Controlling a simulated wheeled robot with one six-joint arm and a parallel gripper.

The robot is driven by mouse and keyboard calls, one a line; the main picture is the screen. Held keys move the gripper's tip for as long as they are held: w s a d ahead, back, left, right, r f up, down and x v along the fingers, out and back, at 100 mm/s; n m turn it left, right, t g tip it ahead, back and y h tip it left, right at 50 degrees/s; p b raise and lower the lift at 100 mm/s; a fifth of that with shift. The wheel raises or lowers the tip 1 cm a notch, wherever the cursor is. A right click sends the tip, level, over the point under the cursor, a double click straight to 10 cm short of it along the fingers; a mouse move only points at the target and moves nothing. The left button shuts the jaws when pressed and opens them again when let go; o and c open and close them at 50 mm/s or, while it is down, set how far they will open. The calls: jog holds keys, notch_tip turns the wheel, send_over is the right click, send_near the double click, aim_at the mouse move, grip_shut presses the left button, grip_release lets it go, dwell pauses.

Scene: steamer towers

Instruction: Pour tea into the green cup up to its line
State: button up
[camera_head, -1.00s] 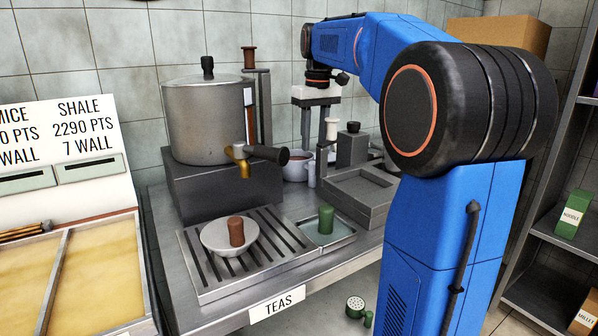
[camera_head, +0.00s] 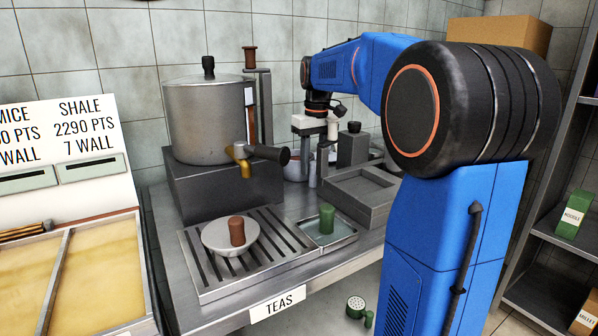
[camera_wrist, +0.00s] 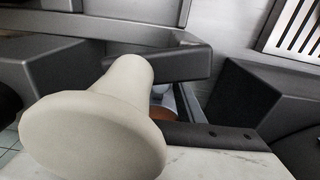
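A green cylinder, perhaps the green cup (camera_head: 327,218), stands upright on a small square tray (camera_head: 345,236); no line on it can be made out. A steel urn (camera_head: 207,120) with a brass tap (camera_head: 241,160) and a dark handle stands behind the slatted drip tray (camera_head: 206,262). My gripper (camera_head: 313,162) points down behind and right of the tap, well apart from the green cylinder. Its fingers look apart.
A pot (camera_head: 296,168) is partly hidden behind my gripper. A grey box (camera_head: 362,196) stands right of it. A tall stand (camera_head: 258,105) is behind the urn.

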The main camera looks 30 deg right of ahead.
grip_shut()
jog(key=shift+r, duration=0.6)
jog(key=shift+r, duration=0.35)
jog(key=shift+r, duration=0.85)
jog(key=shift+c, duration=2)
grip_release()
grip_shut()
